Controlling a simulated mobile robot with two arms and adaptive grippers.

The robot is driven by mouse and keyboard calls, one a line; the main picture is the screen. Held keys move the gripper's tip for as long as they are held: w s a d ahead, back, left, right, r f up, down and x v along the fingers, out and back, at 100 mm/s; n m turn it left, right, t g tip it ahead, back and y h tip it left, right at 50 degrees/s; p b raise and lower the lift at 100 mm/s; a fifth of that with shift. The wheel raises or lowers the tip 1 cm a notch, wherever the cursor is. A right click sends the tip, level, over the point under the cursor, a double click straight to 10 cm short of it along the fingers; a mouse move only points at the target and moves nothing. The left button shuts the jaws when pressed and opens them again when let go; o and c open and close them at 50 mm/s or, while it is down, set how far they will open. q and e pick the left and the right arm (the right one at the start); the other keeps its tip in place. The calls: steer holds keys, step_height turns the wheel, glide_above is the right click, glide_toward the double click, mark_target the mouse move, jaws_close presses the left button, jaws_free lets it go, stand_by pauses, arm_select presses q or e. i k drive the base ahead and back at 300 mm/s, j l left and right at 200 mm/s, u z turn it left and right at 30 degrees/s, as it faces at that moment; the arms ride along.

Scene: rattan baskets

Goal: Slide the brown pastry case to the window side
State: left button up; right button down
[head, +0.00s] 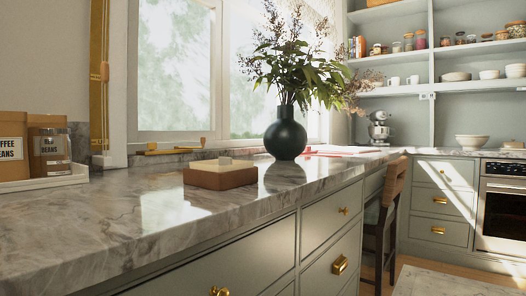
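A low brown box (221,178), which looks like the pastry case, lies on the grey marble counter (110,215) in the head view. Its top is paler, with a small light block on it. It sits left of a dark vase, with bare counter between it and the window (175,65) behind. Neither of my grippers shows in the head view, and nothing touches the box.
A dark round vase (286,139) with tall leafy stems stands right of the box. Coffee and bean containers (49,150) stand on a white tray at the left. A wooden chair (388,205) is by the counter's right end. Counter left of the box is clear.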

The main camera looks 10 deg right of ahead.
mark_target(205, 179)
steer(key=i+l, duration=0.15)
steer(key=l, duration=0.2)
steer(key=i+l+u, duration=0.15)
steer(key=l, duration=0.25)
steer(key=i+l, duration=0.15)
steer(key=l, duration=0.2)
steer(key=i+l+u, duration=0.15)
steer(key=l, duration=0.25)
steer(key=i+l, duration=0.15)
steer(key=l, duration=0.25)
steer(key=u, duration=0.05)
